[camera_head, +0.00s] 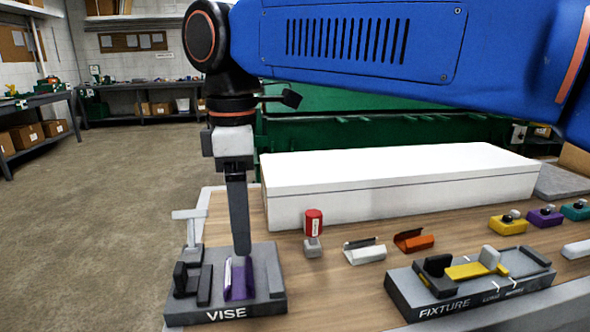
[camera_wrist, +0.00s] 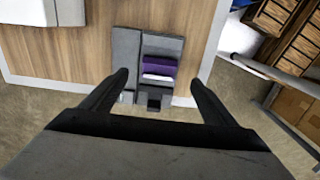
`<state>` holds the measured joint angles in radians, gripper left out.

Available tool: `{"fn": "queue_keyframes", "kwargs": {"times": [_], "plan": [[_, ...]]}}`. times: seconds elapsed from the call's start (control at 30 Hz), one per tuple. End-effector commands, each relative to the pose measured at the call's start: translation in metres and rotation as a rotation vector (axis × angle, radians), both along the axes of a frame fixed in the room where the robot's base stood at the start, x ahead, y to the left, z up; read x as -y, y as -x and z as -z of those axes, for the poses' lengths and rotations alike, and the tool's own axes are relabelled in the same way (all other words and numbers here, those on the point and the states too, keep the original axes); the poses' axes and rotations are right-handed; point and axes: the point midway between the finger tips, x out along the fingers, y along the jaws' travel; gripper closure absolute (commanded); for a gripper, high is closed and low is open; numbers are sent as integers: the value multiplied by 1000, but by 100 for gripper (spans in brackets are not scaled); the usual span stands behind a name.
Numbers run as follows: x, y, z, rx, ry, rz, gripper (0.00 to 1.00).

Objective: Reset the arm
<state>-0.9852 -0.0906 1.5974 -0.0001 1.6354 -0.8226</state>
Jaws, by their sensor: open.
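My arm reaches across the top of the head view and its wrist hangs straight down at the left. My gripper (camera_head: 241,250) points down over the grey vise (camera_head: 225,309). One finger hides the other there. In the wrist view my gripper (camera_wrist: 159,79) is open, its two fingers well apart with nothing held between them. A purple part (camera_head: 238,279) sits in the vise, and it also shows in the wrist view (camera_wrist: 158,65) beyond the fingertips. I cannot tell the exact height of the fingertips above it.
A long white box (camera_head: 400,185) stands behind the vise. The fixture (camera_head: 470,295) is at the right with a yellow part (camera_head: 468,271). A red-topped piece (camera_head: 314,225), a white channel (camera_head: 365,252) and an orange channel (camera_head: 413,240) lie between. Floor is open at left.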

Motion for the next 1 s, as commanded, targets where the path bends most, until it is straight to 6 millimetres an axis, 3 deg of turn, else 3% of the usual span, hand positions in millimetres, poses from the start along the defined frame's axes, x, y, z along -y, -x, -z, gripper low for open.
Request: {"fn": "queue_keyframes", "kwargs": {"times": [0.4, 0.63, 1.0], "plan": [[0, 0, 68, -1, 1, 0, 19], [0, 0, 96, 0, 0, 0, 19], [0, 0, 77, 1, -1, 0, 19]]}}
